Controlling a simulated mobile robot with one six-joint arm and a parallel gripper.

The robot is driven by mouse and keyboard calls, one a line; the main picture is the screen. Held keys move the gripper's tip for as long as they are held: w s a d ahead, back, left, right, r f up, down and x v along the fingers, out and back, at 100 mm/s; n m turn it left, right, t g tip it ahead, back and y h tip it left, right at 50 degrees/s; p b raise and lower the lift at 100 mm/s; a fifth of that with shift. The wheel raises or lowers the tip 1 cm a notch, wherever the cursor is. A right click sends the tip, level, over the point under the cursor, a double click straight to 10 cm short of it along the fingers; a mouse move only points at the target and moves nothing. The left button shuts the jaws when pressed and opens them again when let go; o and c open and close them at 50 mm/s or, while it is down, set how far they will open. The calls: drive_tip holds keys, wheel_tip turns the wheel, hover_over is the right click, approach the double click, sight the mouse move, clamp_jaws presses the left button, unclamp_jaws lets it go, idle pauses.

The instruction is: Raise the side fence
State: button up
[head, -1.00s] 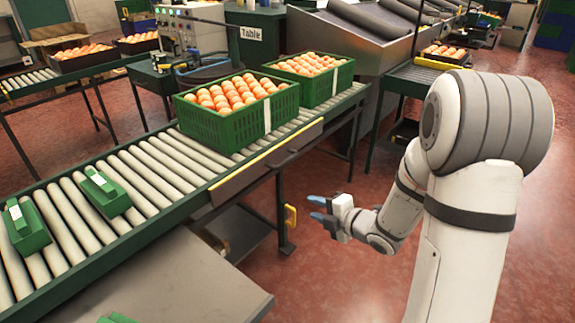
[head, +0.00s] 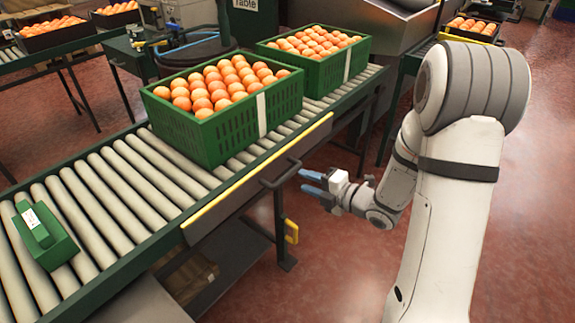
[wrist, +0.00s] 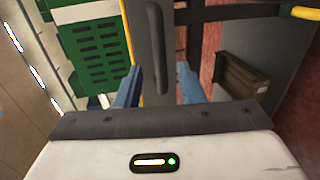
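The side fence (head: 258,178) is a dark grey panel with a yellow top edge, hanging low along the near side of the roller conveyor (head: 110,200). Its dark bar handle (head: 282,173) sticks out from its face. In the wrist view the handle (wrist: 153,45) stands upright in the picture, ahead of and between my two blue fingers, on the grey fence (wrist: 177,35). My gripper (head: 314,183) is open and empty, just right of the handle and apart from it in the head view. In the wrist view my gripper (wrist: 158,87) shows a wide gap between its fingers.
Two green crates of oranges, one nearer (head: 195,135) and one farther (head: 325,75), stand on the rollers behind the fence. A green block with a label (head: 42,235) lies at left. A yellow grip (head: 291,228) is below the fence. Red floor at right is clear.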

sight(291, 176)
drive_tip(key=b+x, duration=0.1)
drive_tip(key=x, duration=0.6)
drive_tip(key=shift+w, duration=0.1)
drive_tip(key=shift+c, duration=0.2)
clamp_jaws()
